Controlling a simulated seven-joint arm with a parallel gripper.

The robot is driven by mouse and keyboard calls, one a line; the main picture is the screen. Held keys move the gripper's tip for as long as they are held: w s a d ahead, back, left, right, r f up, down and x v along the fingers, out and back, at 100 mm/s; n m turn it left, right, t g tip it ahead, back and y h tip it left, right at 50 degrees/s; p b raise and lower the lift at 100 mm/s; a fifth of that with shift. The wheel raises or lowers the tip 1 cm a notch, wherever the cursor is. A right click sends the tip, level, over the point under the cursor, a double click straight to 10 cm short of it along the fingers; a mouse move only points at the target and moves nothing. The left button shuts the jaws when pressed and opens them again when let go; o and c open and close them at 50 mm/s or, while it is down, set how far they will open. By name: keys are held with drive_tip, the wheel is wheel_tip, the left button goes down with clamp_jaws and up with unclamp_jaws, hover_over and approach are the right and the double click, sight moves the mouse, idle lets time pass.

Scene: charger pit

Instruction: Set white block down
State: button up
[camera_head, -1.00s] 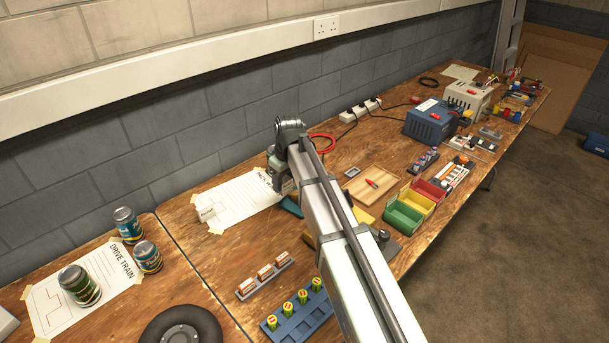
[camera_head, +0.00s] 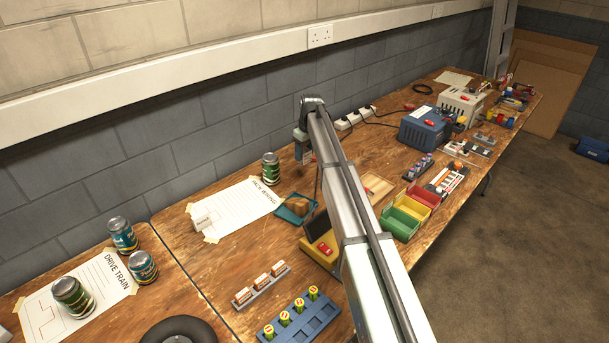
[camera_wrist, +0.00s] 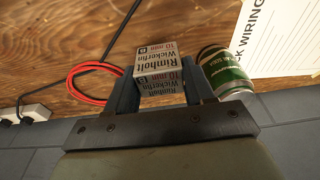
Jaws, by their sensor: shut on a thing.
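In the wrist view my gripper (camera_wrist: 160,88) is shut on a white printed block (camera_wrist: 160,62), held between its two dark fingers. Bare wooden bench shows beyond the block; I cannot tell whether it touches the bench. A green can (camera_wrist: 228,78) appears close beside the right finger in that view. In the head view my gripper (camera_head: 303,150) is near the wall at the back of the bench, right of the can (camera_head: 270,166). The held block is not clearly visible there.
A red cable loop (camera_wrist: 92,84) lies left of the block in the wrist view. In the head view a pack wiring sheet (camera_head: 235,212) lies left of my gripper with a small white piece (camera_head: 203,222) on it. A blue tray (camera_head: 294,207) and power strip (camera_head: 354,117) are near.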

sight(307, 152)
drive_tip(key=shift+f, duration=4.35)
drive_tip(key=o, duration=1)
drive_tip(key=shift+f, duration=0.1)
drive_tip(key=r, duration=0.4)
drive_tip(key=s+d+r, duration=0.1)
drive_tip(key=r, duration=0.7)
drive_tip(key=shift+s+d+r, duration=0.1)
drive_tip(key=shift+s+d, duration=0.05)
